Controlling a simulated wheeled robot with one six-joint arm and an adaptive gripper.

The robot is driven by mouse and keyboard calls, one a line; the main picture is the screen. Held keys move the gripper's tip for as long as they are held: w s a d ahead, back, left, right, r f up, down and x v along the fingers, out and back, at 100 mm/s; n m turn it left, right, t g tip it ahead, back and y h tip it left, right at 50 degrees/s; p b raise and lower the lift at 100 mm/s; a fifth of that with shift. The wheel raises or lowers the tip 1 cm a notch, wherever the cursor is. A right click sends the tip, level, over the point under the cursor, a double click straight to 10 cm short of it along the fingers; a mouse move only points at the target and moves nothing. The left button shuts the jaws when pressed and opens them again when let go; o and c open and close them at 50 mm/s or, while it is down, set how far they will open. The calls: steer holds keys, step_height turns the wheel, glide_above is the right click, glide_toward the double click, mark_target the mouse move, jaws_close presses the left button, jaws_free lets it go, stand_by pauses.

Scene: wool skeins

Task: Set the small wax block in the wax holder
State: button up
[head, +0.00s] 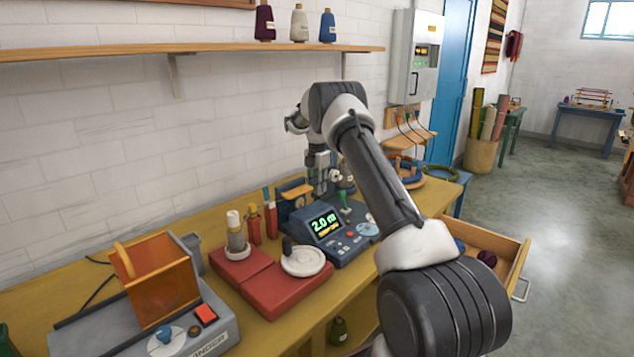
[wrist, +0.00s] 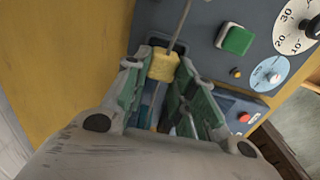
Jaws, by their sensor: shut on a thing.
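My gripper (wrist: 165,80) has green-lined fingers and is shut on the small yellow wax block (wrist: 163,66), which sits between the fingertips. In the head view my gripper (head: 320,185) points down over the back of the blue machine (head: 345,245) with the lit "2.0" display. In the wrist view the block is over the edge of the machine's blue-grey top (wrist: 205,20). A thin metal rod crosses at the block. I cannot make out the wax holder clearly; the block and fingers hide what is beneath. I cannot tell whether the block touches anything below.
A green button (wrist: 236,39) and dials are right of my fingers in the wrist view. An open drawer (head: 495,245) juts out at the right.

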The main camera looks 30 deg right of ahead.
steer(key=shift+f, duration=0.1)
steer(key=o, duration=0.9)
